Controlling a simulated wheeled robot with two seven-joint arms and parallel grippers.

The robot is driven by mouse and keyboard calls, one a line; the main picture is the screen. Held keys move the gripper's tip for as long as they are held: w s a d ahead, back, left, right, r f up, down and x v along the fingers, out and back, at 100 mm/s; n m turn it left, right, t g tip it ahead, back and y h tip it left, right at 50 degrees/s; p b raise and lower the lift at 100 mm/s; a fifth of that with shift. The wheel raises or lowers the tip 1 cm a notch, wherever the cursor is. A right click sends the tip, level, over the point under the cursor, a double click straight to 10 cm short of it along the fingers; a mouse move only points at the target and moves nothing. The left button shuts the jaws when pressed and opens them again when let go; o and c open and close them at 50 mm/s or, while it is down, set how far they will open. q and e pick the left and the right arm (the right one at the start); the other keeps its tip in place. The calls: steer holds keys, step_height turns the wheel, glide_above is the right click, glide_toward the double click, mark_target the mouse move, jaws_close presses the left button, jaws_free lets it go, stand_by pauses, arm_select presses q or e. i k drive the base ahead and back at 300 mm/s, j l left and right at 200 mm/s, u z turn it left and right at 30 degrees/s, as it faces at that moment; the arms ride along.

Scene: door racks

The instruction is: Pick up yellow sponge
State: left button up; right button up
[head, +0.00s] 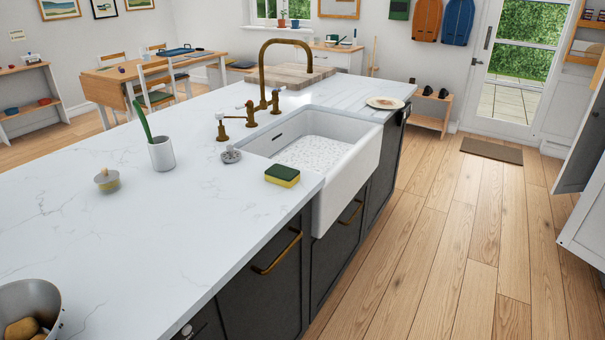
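The yellow sponge (282,176) has a dark green top layer. It lies flat on the white marble counter (190,230), close to the front edge and just left of the white sink (345,165). Nothing covers it. Neither of my grippers shows in the head view.
A white cup with a green-handled brush (162,154), a small lidded pot (107,180) and a grey sink plug (231,155) stand left of the sponge. A brass tap (262,85) rises behind the sink. A metal bowl (28,300) is at the lower left.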

mark_target(287, 176)
steer(key=i+l+z, duration=0.2)
steer(key=i, duration=0.25)
steer(key=i+l+z, duration=0.15)
steer(key=i, duration=0.35)
